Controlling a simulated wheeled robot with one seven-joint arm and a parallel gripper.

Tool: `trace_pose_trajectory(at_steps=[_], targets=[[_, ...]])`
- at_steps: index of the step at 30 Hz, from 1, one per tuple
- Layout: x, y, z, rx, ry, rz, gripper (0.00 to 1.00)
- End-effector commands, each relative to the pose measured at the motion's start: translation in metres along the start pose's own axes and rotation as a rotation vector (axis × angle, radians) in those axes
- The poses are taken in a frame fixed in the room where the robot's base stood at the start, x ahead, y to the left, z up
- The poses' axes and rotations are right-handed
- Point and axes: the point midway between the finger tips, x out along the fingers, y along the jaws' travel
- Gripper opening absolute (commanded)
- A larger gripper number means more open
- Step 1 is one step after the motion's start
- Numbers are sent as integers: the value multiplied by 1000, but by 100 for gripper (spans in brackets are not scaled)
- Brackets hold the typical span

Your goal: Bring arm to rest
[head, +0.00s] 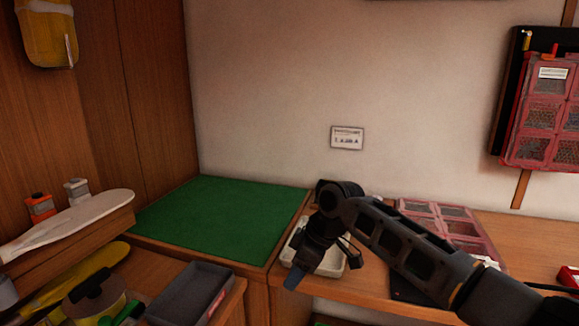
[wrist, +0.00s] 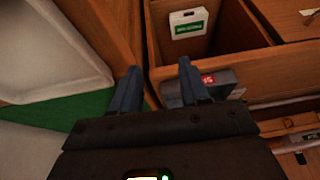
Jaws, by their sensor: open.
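My arm (head: 400,240) reaches in from the lower right in the head view and bends down at its wrist. My gripper (head: 293,279) points downward at the front edge of the wooden counter, beside a white tray (head: 328,268) partly hidden behind it. In the wrist view my gripper (wrist: 159,84) has its two blue fingers apart, with nothing between them but wooden edges beyond. The white tray (wrist: 50,50) also shows at the left there.
A green mat (head: 225,218) lies clear in the corner. A grey bin (head: 190,293) and a white board (head: 70,222) are at the left. A red compartment case (head: 450,225) lies behind my arm. An open wooden compartment (wrist: 225,45) is below the fingers.

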Motion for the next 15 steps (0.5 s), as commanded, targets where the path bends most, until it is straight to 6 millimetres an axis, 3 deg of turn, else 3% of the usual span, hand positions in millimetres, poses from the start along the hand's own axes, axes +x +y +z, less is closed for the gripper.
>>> trace_pose_trajectory(at_steps=[1, 6, 15], targets=[[27, -20, -5, 10, 51, -12, 45], [82, -71, -21, 73, 214, -11, 45], [140, -152, -29, 253, 483, 21, 45]])
